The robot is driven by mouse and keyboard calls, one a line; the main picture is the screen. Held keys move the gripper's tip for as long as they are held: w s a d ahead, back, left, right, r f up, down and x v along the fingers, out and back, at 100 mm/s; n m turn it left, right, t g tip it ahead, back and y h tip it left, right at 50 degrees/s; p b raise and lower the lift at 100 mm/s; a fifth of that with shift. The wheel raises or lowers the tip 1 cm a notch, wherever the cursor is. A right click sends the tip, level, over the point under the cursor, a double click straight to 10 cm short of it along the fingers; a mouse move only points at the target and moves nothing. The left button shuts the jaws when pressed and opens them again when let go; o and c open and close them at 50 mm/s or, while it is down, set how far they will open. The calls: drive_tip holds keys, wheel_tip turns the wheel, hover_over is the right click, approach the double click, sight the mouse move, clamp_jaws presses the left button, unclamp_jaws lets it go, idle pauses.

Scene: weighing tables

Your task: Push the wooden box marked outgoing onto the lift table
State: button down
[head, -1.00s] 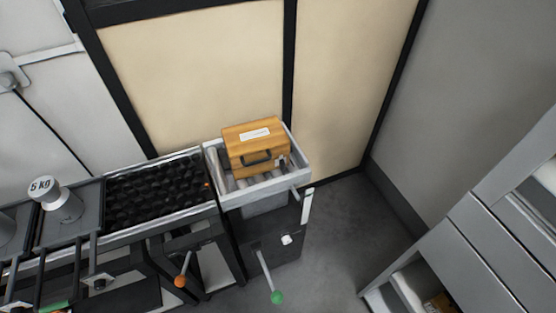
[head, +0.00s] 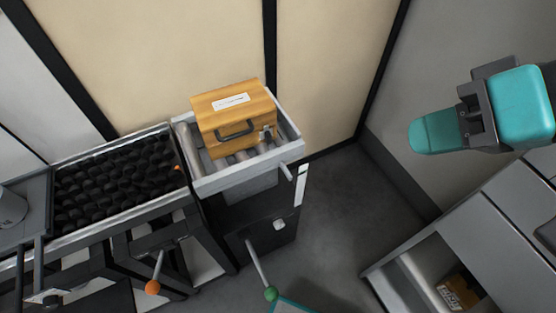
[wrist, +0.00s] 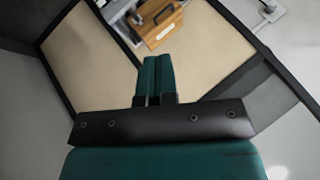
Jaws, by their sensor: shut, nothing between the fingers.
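The wooden box (head: 238,118) is orange-brown with a dark handle and a white label too small to read. It sits on rollers inside the grey rim of a platform (head: 235,178) on a dark column, which looks like the lift table. My gripper (head: 414,136) is teal, shut and empty, in the air to the right of the box and well apart from it. In the wrist view its closed fingers (wrist: 158,64) point towards the box (wrist: 163,22), which shows near the top edge.
A dark, bumpy conveyor bed (head: 112,180) adjoins the platform's left side. Levers with an orange knob (head: 152,288) and a green knob (head: 270,294) stick out in front. A grey cabinet (head: 470,220) stands at right. Floor (head: 335,210) between is clear.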

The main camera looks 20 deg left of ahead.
drive_tip(key=w+a+f+m+y+b, duration=0.1)
drive_tip(key=a+f+y+b, duration=0.15)
drive_tip(key=f+b, duration=0.3)
drive_tip(key=w+a+f+m+y+b, duration=0.1)
drive_tip(key=a+f+y+b, duration=0.1)
drive_tip(key=a+f+b, duration=0.3)
drive_tip(key=m+t+y+b, duration=0.3)
drive_tip(key=m+t+b, duration=0.7)
drive_tip(key=b, duration=0.9)
approach(270, 131)
drive_tip(key=shift+m+g+h, duration=0.4)
drive_tip(key=shift+m+h, duration=0.05)
drive_tip(key=shift+m, duration=0.35)
drive_tip(key=w+a+p, duration=0.1)
drive_tip(key=p, duration=0.7)
drive_tip(key=w+a+r+p, duration=0.1)
drive_tip(key=a+p, duration=0.1)
drive_tip(key=p, duration=0.6)
drive_tip(key=shift+w+r, duration=0.15)
drive_tip(key=shift+w, duration=0.25)
drive_tip(key=shift+s+a+f+p, duration=0.1)
drive_tip(key=shift+a+f+p, duration=0.15)
drive_tip(key=shift+a+p, duration=0.25)
drive_tip(key=shift+a, duration=0.1)
